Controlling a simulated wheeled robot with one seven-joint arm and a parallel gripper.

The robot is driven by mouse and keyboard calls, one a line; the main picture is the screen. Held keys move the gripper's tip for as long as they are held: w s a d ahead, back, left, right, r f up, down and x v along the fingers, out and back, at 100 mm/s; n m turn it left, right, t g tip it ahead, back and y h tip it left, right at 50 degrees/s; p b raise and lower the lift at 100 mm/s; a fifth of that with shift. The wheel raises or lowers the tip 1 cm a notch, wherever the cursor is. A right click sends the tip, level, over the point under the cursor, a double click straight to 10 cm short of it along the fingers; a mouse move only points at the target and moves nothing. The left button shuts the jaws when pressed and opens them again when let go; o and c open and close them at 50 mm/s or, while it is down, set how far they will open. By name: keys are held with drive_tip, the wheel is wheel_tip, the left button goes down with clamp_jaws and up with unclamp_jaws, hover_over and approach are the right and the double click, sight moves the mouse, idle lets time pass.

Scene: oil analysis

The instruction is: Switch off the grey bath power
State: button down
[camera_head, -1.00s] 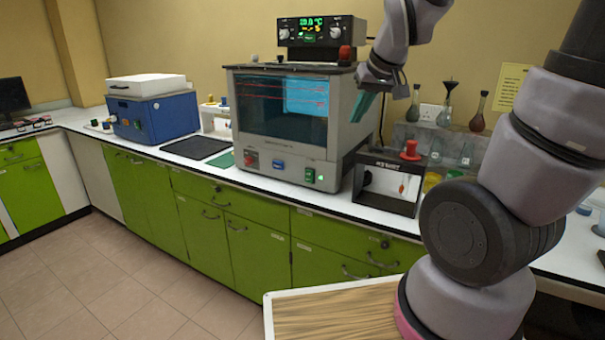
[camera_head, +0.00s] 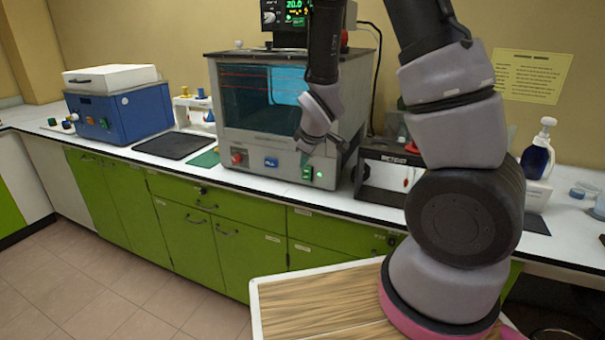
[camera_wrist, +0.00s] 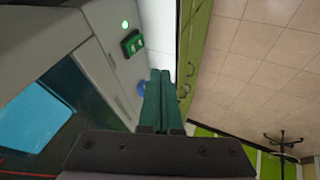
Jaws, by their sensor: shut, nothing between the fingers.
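The grey bath (camera_head: 222,100) is a grey box with a dark window, standing on the white counter. Low on its front are a red knob (camera_head: 237,157), a blue switch (camera_head: 271,162) and a green rocker switch (camera_head: 307,173) with a lit green lamp (camera_head: 319,174) beside it. The green switch (camera_wrist: 132,42) and lit lamp (camera_wrist: 125,24) also show in the wrist view; the blue part (camera_wrist: 141,88) is partly hidden by my fingers. My gripper (camera_head: 304,160) is shut and empty, pointing down before the front panel near the green switch. Its green fingers (camera_wrist: 161,72) appear apart from the switch.
A lit controller (camera_head: 293,12) sits above the bath, partly hidden by my arm. A black-framed apparatus (camera_head: 385,178) stands just right of the bath. A dark mat (camera_head: 173,145) and a blue box device (camera_head: 130,115) are to the left. Space before the counter is open.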

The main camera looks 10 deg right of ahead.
sight(303, 176)
drive_tip(key=x, duration=0.3)
drive_tip(key=d+x, duration=0.1)
drive_tip(key=x, duration=0.3)
drive_tip(key=w+d+x, duration=0.1)
drive_tip(key=x, duration=0.3)
drive_tip(key=shift+w+r, duration=0.15)
drive_tip(key=shift+w, duration=0.15)
drive_tip(key=shift+w+d, duration=0.2)
drive_tip(key=shift+w, duration=0.35)
drive_tip(key=shift+d, duration=0.1)
drive_tip(key=shift+w+d+f, duration=0.1)
drive_tip(key=shift+w+f, duration=0.1)
drive_tip(key=shift+f, duration=0.1)
drive_tip(key=shift+r, duration=0.85)
